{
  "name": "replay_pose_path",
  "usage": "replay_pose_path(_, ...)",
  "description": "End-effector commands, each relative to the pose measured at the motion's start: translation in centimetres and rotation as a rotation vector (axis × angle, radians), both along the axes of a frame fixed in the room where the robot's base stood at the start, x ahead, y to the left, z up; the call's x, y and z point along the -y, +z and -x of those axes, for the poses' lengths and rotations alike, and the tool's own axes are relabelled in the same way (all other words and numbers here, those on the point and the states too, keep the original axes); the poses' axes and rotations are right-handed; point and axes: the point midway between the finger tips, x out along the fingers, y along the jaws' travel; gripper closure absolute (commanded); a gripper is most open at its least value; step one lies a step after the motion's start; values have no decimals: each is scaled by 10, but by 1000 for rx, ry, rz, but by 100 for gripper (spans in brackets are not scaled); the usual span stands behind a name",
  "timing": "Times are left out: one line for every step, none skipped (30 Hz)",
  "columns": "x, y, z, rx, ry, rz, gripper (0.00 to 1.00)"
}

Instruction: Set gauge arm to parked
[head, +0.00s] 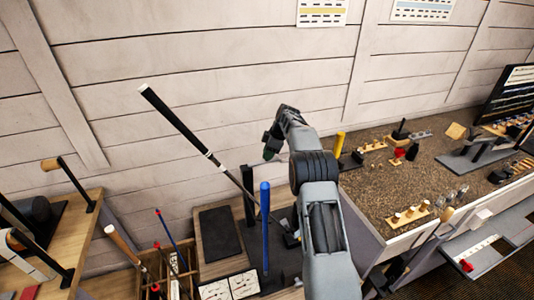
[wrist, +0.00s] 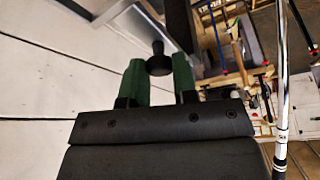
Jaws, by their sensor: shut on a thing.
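My gripper (head: 269,154) is raised in front of the wall, left of my forearm, above the dark stand. In the wrist view its green fingers (wrist: 159,80) are shut on a black round knob (wrist: 158,63). The knob appears to belong to the gauge arm; most of that arm is hidden or hard to tell from the post behind it. A black upright post (head: 248,196) stands below the gripper in the head view. A golf club with a black grip (head: 168,110) slants past the post, and its silver shaft (wrist: 283,100) shows at the right of the wrist view.
A blue upright rod (head: 265,222) stands close to the post. A dark pad (head: 219,233) lies on the bench to the left. A box of clubs (head: 172,275) is at lower left. A brown-topped bench (head: 375,190) with small items is at right. The wall is close behind.

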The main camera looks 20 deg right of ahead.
Motion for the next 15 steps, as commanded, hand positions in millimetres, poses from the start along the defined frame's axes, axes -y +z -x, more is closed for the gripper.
replay_pose_path(-1, 1, -1, 5, -1, 0, 100)
replay_pose_path(-1, 1, -1, 5, -1, 0, 100)
replay_pose_path(-1, 1, -1, 5, -1, 0, 100)
replay_pose_path(-1, 1, -1, 5, -1, 0, 71)
replay_pose_path(-1, 1, -1, 5, -1, 0, 68)
replay_pose_path(-1, 1, -1, 5, -1, 0, 64)
replay_pose_path(-1, 1, -1, 5, -1, 0, 61)
replay_pose_path(-1, 1, -1, 5, -1, 0, 58)
replay_pose_path(-1, 1, -1, 4, -2, -1, 54)
replay_pose_path(-1, 1, -1, 3, -1, -1, 51)
replay_pose_path(-1, 1, -1, 3, -1, 0, 49)
replay_pose_path(-1, 1, -1, 3, -1, 0, 48)
replay_pose_path(-1, 1, -1, 3, -1, 0, 48)
replay_pose_path(-1, 1, -1, 3, -1, 0, 48)
replay_pose_path(-1, 1, -1, 3, -1, 0, 48)
